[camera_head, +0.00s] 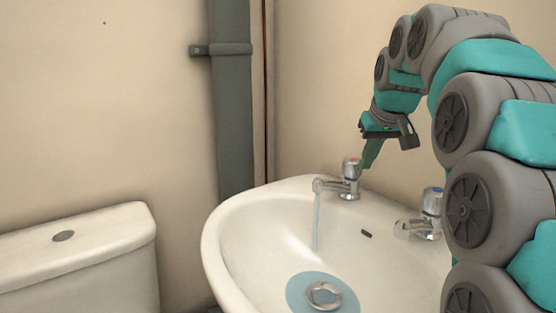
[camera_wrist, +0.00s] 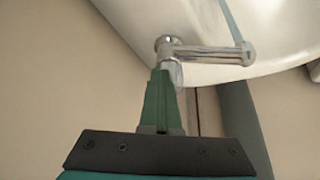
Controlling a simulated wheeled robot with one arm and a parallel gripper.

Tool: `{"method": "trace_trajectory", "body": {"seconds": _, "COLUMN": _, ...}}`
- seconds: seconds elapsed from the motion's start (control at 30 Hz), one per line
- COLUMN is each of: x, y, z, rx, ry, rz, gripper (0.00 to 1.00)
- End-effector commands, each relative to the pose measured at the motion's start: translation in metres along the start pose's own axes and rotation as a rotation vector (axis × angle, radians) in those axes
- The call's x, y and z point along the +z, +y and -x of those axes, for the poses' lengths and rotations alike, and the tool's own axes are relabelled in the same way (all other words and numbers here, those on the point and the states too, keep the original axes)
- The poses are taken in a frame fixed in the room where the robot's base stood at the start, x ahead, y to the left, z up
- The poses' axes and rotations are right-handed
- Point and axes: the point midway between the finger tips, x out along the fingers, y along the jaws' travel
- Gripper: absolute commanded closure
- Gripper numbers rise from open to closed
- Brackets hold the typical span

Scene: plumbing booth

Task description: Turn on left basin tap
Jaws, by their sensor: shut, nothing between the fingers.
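The left basin tap (camera_head: 350,180) is chrome with a red-marked head and stands on the basin's back rim. A pale blue stream of water (camera_head: 317,222) runs from its spout into the bowl. My gripper (camera_head: 367,164) is shut and empty, pointing down just right of the tap's head. The water stream (camera_wrist: 231,20) also shows there. The right tap (camera_head: 428,218) stands nearer, partly beside my arm.
The white basin (camera_head: 222,237) has a pale blue pool (camera_head: 296,292) around its drain (camera_head: 323,296). A white cistern (camera_head: 100,235) stands at the lower left. A grey vertical pipe (camera_head: 232,120) runs up the wall behind. Open space lies above the bowl.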

Motion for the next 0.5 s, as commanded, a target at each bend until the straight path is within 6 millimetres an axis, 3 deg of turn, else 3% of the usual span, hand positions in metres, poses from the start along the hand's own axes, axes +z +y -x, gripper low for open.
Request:
{"method": "trace_trajectory", "body": {"seconds": 0.3, "x": 0.006, "y": 0.002, "z": 0.004, "rx": -0.001, "ry": 0.000, "rz": 0.000, "gripper": 1.00}}
{"method": "trace_trajectory", "body": {"seconds": 0.5, "x": -0.001, "y": 0.002, "z": 0.016, "rx": 0.000, "ry": 0.003, "rz": 0.001, "gripper": 1.00}}
